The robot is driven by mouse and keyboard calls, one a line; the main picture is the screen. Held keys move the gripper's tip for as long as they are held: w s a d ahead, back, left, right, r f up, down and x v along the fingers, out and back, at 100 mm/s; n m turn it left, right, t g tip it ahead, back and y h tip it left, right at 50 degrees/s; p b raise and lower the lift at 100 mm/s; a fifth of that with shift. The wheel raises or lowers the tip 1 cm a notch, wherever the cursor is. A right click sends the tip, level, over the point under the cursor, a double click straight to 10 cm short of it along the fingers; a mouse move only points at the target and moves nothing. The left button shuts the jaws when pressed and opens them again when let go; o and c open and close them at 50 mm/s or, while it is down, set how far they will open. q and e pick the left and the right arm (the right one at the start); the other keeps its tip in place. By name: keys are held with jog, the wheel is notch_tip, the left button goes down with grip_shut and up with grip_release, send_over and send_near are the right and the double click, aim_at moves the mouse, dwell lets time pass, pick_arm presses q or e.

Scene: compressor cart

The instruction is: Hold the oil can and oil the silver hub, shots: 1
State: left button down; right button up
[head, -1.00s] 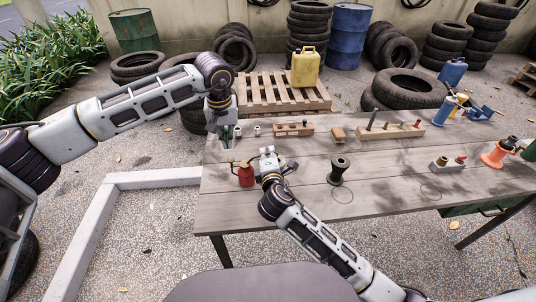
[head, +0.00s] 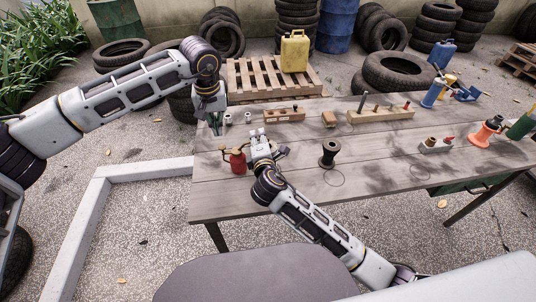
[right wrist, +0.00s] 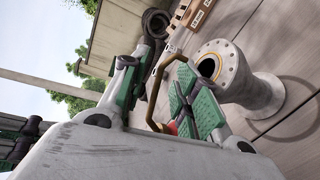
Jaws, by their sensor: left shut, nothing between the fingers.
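The red oil can (head: 237,161) stands on the left part of the table; in the right wrist view only its bent brass tube (right wrist: 153,88) and a bit of red show clearly. My right gripper (head: 262,147) is right beside the can on its right. Its green-padded fingers (right wrist: 158,98) are apart, and the brass tube shows between them; I cannot tell whether they touch it. My left gripper (head: 215,123) points down, shut and empty, at the table's far left corner.
Wooden blocks (head: 380,115) with pegs stand along the table's (head: 290,195) back edge. The front middle of the table is clear.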

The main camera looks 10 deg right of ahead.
jog(key=shift+s, duration=0.15)
jog(key=s+r, duration=0.2)
jog(key=s, duration=0.9)
jog(key=shift+s+r, duration=0.15)
jog(key=shift+s, duration=0.1)
jog(key=shift+a, duration=0.1)
jog(key=shift+s, duration=0.15)
dwell(0.6)
